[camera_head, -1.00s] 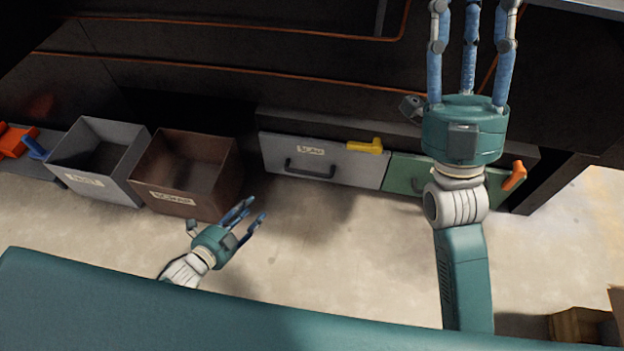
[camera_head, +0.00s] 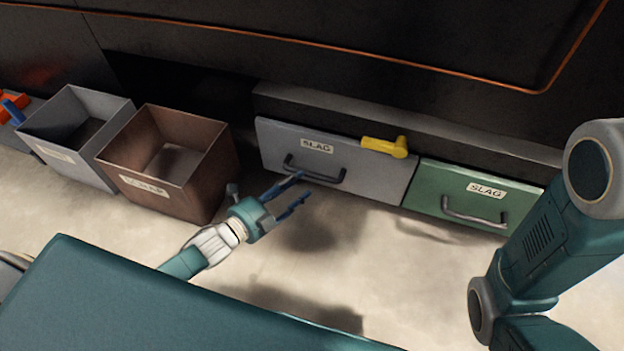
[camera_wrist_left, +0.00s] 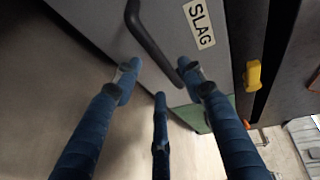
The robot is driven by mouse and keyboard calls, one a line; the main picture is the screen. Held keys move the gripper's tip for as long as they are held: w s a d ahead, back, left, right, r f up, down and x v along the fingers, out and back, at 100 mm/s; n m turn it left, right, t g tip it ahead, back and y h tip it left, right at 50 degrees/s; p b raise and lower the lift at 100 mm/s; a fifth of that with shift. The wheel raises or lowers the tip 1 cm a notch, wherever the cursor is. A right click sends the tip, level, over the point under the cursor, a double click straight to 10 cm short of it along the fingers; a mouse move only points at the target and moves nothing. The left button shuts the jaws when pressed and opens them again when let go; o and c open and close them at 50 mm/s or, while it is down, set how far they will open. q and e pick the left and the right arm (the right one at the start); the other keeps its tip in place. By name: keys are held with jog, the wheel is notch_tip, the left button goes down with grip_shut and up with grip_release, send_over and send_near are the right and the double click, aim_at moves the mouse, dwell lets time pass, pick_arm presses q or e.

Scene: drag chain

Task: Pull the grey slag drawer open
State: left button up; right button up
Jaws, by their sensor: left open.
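The grey slag drawer (camera_head: 370,178) is shut in the front of the dark machine. It has a SLAG label and a dark bar handle (camera_head: 314,172). My left gripper (camera_head: 297,193) is open just in front of and below the handle, with its fingers pointing toward it. In the left wrist view, the handle (camera_wrist_left: 150,40) is ahead of the spread blue fingers (camera_wrist_left: 160,90), with nothing between them. I cannot tell whether a finger touches the handle. My right arm shows at the right; its gripper is out of view.
A yellow latch (camera_head: 385,147) sits at the grey drawer's upper right edge. A green slag drawer (camera_head: 440,204) is beside it. A brown bin (camera_head: 205,185) and a grey bin (camera_head: 52,130) stand left. The floor before the drawers is clear.

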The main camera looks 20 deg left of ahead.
aim_at(311, 176)
pick_arm(q)
jog(key=b+x, duration=0.3)
jog(key=x, duration=0.3)
jog(key=shift+w+d+f, duration=0.1)
jog(key=shift+w+f, duration=0.05)
jog(key=shift+w, duration=0.1)
grip_shut()
